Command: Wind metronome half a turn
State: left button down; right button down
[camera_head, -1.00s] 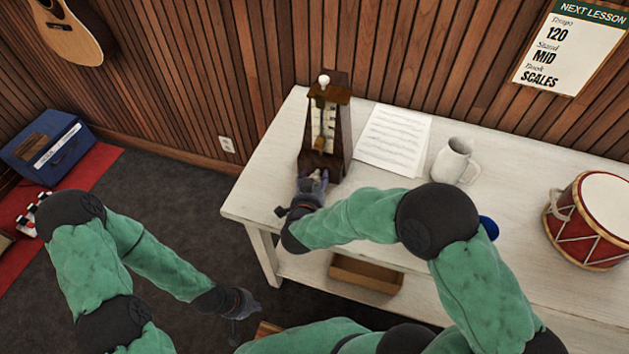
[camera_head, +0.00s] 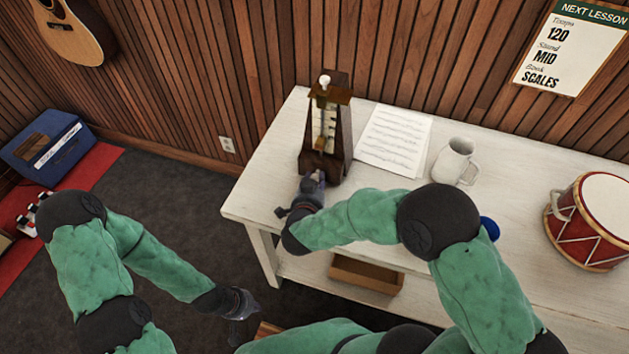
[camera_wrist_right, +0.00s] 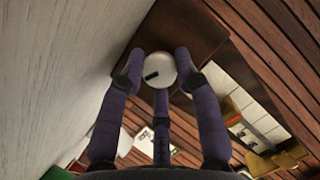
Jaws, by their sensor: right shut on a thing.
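The dark wooden metronome (camera_head: 339,141) stands upright near the left end of the white table. A round white knob (camera_wrist_right: 161,66) with a short dark mark shows in the right wrist view, against the metronome's brown wood. My right gripper (camera_head: 312,180) is at the metronome's lower front. In the right wrist view its fingers (camera_wrist_right: 158,75) are shut around the white knob, at its sides and below. The head view hides the knob behind the gripper. My left gripper (camera_head: 246,304) hangs empty off the table's left front; its finger opening is unclear.
Sheet music (camera_head: 394,140) lies right of the metronome, with a white mug (camera_head: 454,160) beyond it. A red drum (camera_head: 591,220) stands farther right. A blue round thing (camera_head: 490,228) is partly hidden by my right arm. The table's (camera_head: 250,195) left front corner is bare.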

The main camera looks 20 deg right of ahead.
jog(key=shift+w+d+r, duration=0.15)
jog(key=shift+r, duration=0.05)
jog(key=m+b, duration=0.1)
jog(key=b, duration=0.1)
jog(key=m+t+y+b, duration=0.1)
jog(key=m+b, duration=0.1)
jog(key=shift+d+f+t+b, duration=0.15)
jog(key=shift+f+t+b, duration=0.05)
jog(key=shift+t+b, duration=0.1)
jog(key=shift+m+t+y+b, duration=0.45)
jog(key=shift+m+b, duration=0.45)
jog(key=shift+m, duration=0.3)
jog(key=shift+m+t, duration=0.45)
jog(key=shift+m, duration=0.25)
jog(key=m+t, duration=0.1)
jog(key=m, duration=0.2)
jog(key=shift+d+f+m+t, duration=0.1)
jog(key=shift+m+t, duration=0.2)
jog(key=shift+s, duration=0.2)
jog(key=c, duration=0.9)
grip_release()
jog(key=shift+d+f, duration=0.1)
